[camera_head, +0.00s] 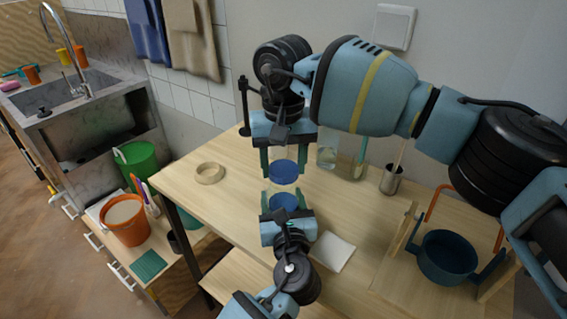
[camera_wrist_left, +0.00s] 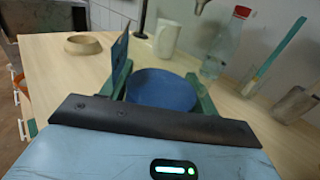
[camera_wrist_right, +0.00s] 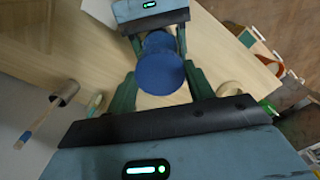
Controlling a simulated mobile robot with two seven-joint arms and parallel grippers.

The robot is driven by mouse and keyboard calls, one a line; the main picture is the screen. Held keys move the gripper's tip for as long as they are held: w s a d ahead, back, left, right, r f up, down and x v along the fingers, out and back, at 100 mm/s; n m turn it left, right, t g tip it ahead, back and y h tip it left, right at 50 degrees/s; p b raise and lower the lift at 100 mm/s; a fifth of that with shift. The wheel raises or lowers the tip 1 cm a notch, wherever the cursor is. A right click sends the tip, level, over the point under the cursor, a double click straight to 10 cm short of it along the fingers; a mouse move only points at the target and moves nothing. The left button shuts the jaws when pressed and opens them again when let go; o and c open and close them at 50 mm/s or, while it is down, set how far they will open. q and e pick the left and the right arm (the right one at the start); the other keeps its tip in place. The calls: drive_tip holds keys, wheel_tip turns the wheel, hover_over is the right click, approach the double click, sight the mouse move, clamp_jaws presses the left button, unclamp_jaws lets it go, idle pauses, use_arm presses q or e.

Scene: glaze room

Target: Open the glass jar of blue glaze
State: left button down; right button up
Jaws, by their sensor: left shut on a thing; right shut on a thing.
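My right gripper (camera_head: 284,165) points down over the table and is shut on a round blue piece, the jar's lid (camera_head: 284,173). My left gripper (camera_head: 284,207) is shut on the jar of blue glaze (camera_head: 283,201), whose round blue top faces up. In the head view a narrow gap shows between lid and jar. In the right wrist view the lid (camera_wrist_right: 160,73) partly covers the jar (camera_wrist_right: 158,42) between the left fingers. The left wrist view shows the blue top (camera_wrist_left: 160,90) between the left fingers. The jar's lower body is hidden.
A clay ring (camera_head: 209,173) lies at the table's left. Behind stand a red-capped bottle (camera_wrist_left: 225,45), a white jug (camera_wrist_left: 166,38) and a metal cup (camera_head: 391,180). A white tile (camera_head: 331,251) and a blue pot (camera_head: 447,258) are to the right. The table's left side is mostly clear.

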sight(284, 169)
drive_tip(key=shift+r, duration=2)
use_arm(q)
drive_tip(key=shift+c, duration=1.5)
unclamp_jaws()
use_arm(e)
drive_tip(key=shift+r, duration=0.1)
